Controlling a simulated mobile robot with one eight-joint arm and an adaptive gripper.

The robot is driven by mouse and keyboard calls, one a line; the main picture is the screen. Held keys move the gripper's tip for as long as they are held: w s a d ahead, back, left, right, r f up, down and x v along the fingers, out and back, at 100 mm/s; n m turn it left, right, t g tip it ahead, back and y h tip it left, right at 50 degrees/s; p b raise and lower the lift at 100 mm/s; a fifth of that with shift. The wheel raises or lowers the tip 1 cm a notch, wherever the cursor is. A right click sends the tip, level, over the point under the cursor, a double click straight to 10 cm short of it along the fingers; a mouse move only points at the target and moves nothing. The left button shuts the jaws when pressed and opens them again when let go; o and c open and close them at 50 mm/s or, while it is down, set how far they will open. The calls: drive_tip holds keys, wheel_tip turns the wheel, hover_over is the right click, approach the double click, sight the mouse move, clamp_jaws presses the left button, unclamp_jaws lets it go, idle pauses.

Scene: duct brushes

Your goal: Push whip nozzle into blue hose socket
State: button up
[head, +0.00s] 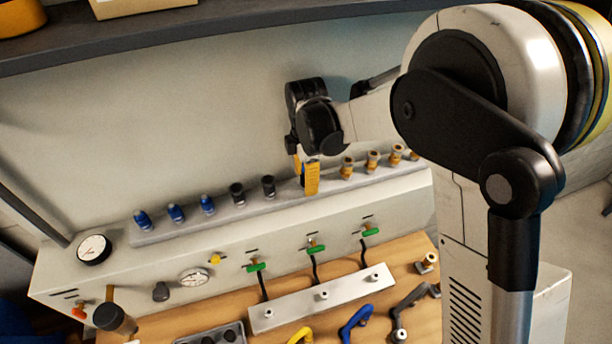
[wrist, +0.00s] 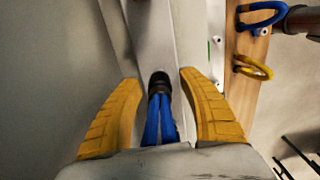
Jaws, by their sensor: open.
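My gripper (head: 306,185) points down over the sloped rail, its yellow fingers spread. In the wrist view its open fingers (wrist: 160,85) stand either side of a black-topped piece with two blue strips (wrist: 160,118); no finger visibly touches it. I cannot tell whether this piece is the whip nozzle. Three blue fittings (head: 175,212) stand at the rail's left, possibly the blue hose sockets. Two black fittings (head: 253,190) show between them and my gripper. Whatever stands directly behind my fingers is hidden in the head view.
Several brass fittings (head: 372,160) stand on the rail right of my gripper. The panel below has gauges (head: 94,249) and green-handled valves (head: 316,248). A blue hook-shaped piece (head: 355,322) and a yellow one (head: 300,336) lie on the wooden bench (head: 405,249). A shelf (head: 220,27) runs above.

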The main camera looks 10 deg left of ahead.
idle(0.5)
clamp_jaws()
drive_tip(key=shift+r, duration=0.15)
drive_tip(key=shift+r+p, duration=1.15)
drive_tip(key=shift+r, duration=1.75)
